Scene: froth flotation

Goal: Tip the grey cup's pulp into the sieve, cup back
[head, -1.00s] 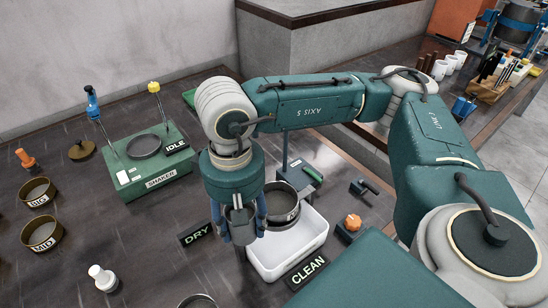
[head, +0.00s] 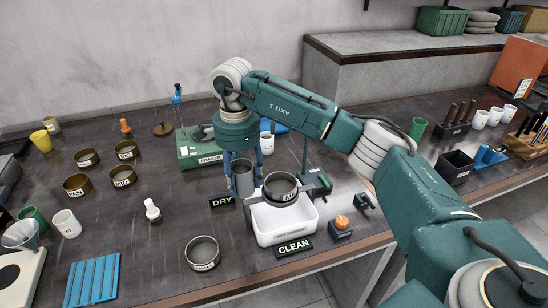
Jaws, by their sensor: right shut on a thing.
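My right gripper (head: 243,166) points down with its blue fingers shut on the grey cup (head: 243,181). The cup looks roughly upright, and its contents cannot be made out. It is just left of a dark round sieve (head: 281,196), which sits over a white tub (head: 285,237) beside a stand. I cannot tell whether cup and sieve touch. My left gripper is not in view.
DRY (head: 221,202) and CLEAN (head: 293,247) signs lie by the tub. Another round pan (head: 203,254) is in front. The shaker (head: 200,150) stands behind. An orange-knobbed block (head: 341,226) is right of the tub.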

